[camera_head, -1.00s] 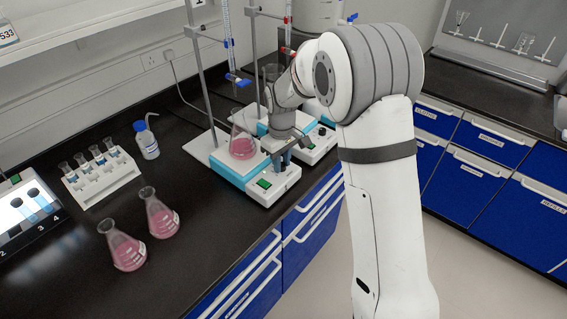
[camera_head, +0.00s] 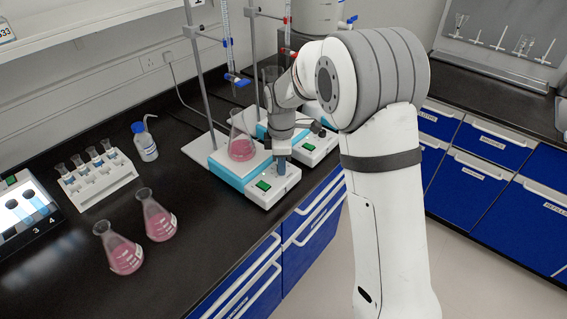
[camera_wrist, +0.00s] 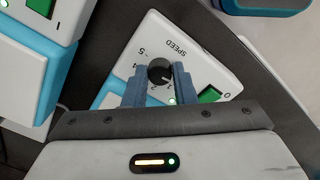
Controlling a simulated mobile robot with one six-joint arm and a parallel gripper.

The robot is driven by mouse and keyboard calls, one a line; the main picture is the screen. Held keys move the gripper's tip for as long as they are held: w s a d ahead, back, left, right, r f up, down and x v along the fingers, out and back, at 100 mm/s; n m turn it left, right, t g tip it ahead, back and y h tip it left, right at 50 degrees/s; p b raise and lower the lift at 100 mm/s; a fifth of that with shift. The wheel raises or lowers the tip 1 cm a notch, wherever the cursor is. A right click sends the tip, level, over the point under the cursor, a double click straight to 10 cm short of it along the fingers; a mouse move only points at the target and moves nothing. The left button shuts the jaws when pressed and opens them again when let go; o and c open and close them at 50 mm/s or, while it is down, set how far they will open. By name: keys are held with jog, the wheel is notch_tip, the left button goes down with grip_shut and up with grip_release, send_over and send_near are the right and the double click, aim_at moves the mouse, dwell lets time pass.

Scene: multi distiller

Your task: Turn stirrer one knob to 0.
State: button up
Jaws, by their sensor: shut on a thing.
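The near stirrer (camera_head: 228,172) is a white and light-blue hotplate with a green switch (camera_head: 263,185) on its front panel. Its dark round knob (camera_wrist: 160,70) shows in the wrist view, beside the word SPEED and a printed number scale. My gripper (camera_head: 281,165) points down at this panel. In the wrist view, the two blue fingers of my gripper (camera_wrist: 158,82) are shut on the knob, one on each side. A pale mark shows on the knob, but I cannot tell which number it points at. My gripper hides the knob in the head view.
A flask with pink liquid (camera_head: 241,148) stands on the near stirrer. A second stirrer (camera_head: 312,152) is just behind, partly hidden by my arm. Two pink flasks (camera_head: 157,220), a test-tube rack (camera_head: 97,180) and a wash bottle (camera_head: 145,145) stand left on the black bench.

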jog(key=shift+a+n, duration=0.1)
jog(key=shift+n, duration=0.4)
jog(key=o, duration=1)
jog(key=shift+r, duration=0.1)
notch_tip(320, 180, up, 8)
jog(key=shift+f, duration=0.2)
